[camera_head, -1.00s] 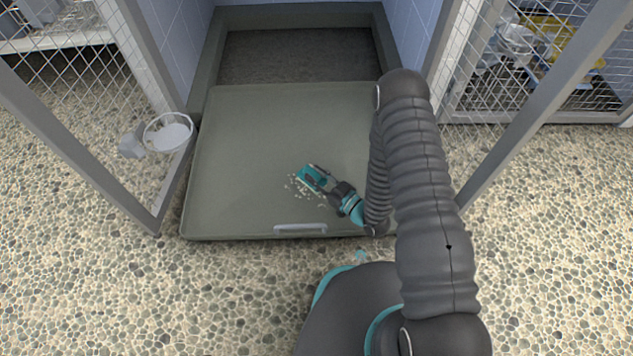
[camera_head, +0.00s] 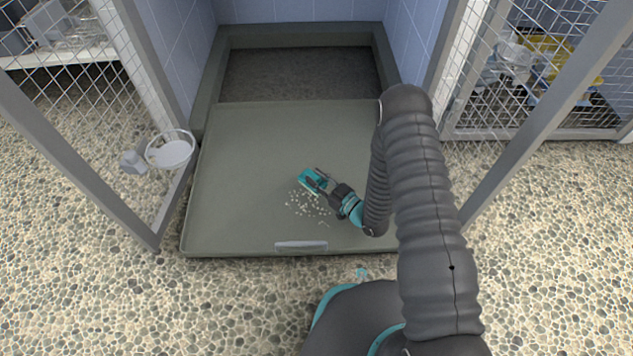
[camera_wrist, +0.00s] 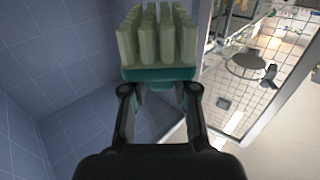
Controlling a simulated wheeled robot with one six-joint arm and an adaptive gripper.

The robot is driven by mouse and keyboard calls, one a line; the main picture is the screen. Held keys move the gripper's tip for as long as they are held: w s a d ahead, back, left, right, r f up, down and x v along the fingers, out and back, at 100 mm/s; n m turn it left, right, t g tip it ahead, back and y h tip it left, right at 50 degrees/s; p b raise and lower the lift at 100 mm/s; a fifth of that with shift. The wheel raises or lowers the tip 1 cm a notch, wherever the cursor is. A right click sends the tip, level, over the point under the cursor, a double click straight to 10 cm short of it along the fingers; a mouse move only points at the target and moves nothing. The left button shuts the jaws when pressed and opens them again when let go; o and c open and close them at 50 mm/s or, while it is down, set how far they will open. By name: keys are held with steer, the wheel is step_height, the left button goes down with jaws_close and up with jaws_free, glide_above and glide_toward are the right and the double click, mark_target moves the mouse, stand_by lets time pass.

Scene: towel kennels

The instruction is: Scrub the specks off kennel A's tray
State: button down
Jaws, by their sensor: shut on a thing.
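Kennel A's tray (camera_head: 240,220), a grey-green panel, lies pulled out in front of the kennel opening, with a pale handle (camera_head: 301,247) on its front edge. A cluster of pale specks (camera_head: 308,206) lies on it, right of centre towards the front. My gripper (camera_head: 324,188) is shut on a teal brush (camera_head: 310,178), just behind the specks. In the wrist view the brush (camera_wrist: 158,73) sits across my fingertips, its thick pale green bristles pointing away from my gripper. I cannot tell whether the bristles touch the tray.
Mesh doors stand open on both sides, the left frame (camera_head: 85,130) and the right frame (camera_head: 535,125). A white bowl in a ring (camera_head: 170,153) hangs by the left door. The kennel floor (camera_head: 300,75) behind the tray is dark and looks clear.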

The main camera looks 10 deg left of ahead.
steer(key=shift+w, duration=3.35)
steer(key=s+d, duration=0.2)
steer(key=s, duration=0.6)
steer(key=s+d+r, duration=0.1)
steer(key=s+d, duration=0.1)
steer(key=s, duration=0.7)
steer(key=shift+s+d+r, duration=0.15)
steer(key=shift+s+d, duration=0.1)
steer(key=shift+s, duration=0.05)
steer(key=shift+r, duration=0.1)
step_height(320, 180, up, 6)
steer(key=p, duration=0.4)
steer(key=shift+w, duration=0.15)
steer(key=shift+r, duration=0.2)
steer(key=shift+r+p, duration=0.85)
steer(key=shift+r, duration=0.55)
